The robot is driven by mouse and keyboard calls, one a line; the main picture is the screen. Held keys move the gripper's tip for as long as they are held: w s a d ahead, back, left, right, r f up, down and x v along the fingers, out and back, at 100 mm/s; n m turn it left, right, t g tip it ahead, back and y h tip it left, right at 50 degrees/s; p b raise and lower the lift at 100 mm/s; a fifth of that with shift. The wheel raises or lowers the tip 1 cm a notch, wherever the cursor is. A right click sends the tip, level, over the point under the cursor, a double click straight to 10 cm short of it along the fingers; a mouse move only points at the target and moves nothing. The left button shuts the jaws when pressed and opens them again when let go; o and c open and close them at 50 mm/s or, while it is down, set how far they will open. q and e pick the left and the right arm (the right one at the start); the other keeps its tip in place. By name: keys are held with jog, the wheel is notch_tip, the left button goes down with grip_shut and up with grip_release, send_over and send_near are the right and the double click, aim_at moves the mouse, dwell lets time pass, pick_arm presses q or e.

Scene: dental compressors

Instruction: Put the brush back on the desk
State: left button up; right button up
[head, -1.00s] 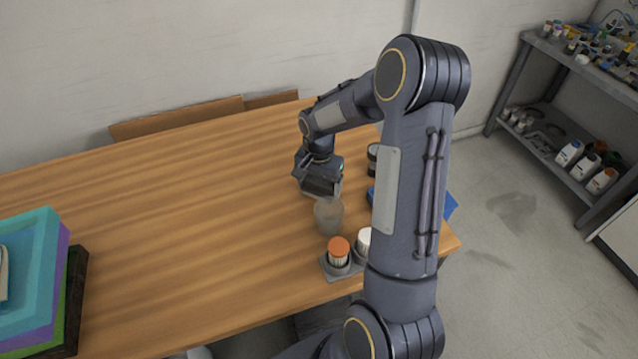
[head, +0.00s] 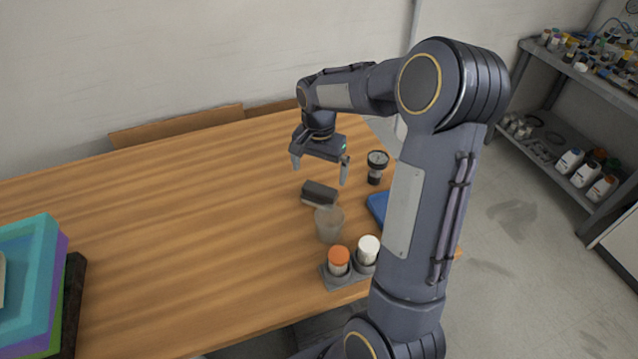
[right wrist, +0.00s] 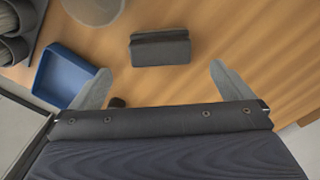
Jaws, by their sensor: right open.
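The brush (head: 319,194) is a small dark block with a paler underside. It lies on the wooden desk (head: 200,210), just behind a translucent cup. It also shows in the right wrist view (right wrist: 160,47), beyond the fingertips and between their lines. My right gripper (head: 320,176) is open and empty above and slightly behind the brush, apart from it. Its two spread fingers also show in the right wrist view (right wrist: 160,80). My left gripper is not in view.
The translucent cup (head: 329,224) stands close in front of the brush. A holder with an orange-capped jar (head: 339,261) and a white-capped jar (head: 368,250) is nearer. A blue tray (head: 377,207) and a black gauge (head: 377,167) are at right. Stacked coloured trays (head: 30,285) are at left.

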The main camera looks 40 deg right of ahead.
aim_at(319, 190)
jog(key=s+a+r+n+t+y, duration=0.25)
jog(key=s+a+r+n, duration=0.25)
jog(key=s+a+r, duration=0.5)
jog(key=s+a+f+n+t, duration=0.1)
jog(key=s+a+n, duration=0.2)
jog(key=s, duration=0.2)
jog(key=s+a+f+n+t+y, duration=0.1)
jog(key=s+a+n+t, duration=0.1)
jog(key=s, duration=0.3)
jog(key=shift+s+a+f+n, duration=0.25)
jog(key=shift+s+a+n, duration=0.2)
jog(key=shift+a, duration=0.3)
jog(key=shift+c, duration=0.3)
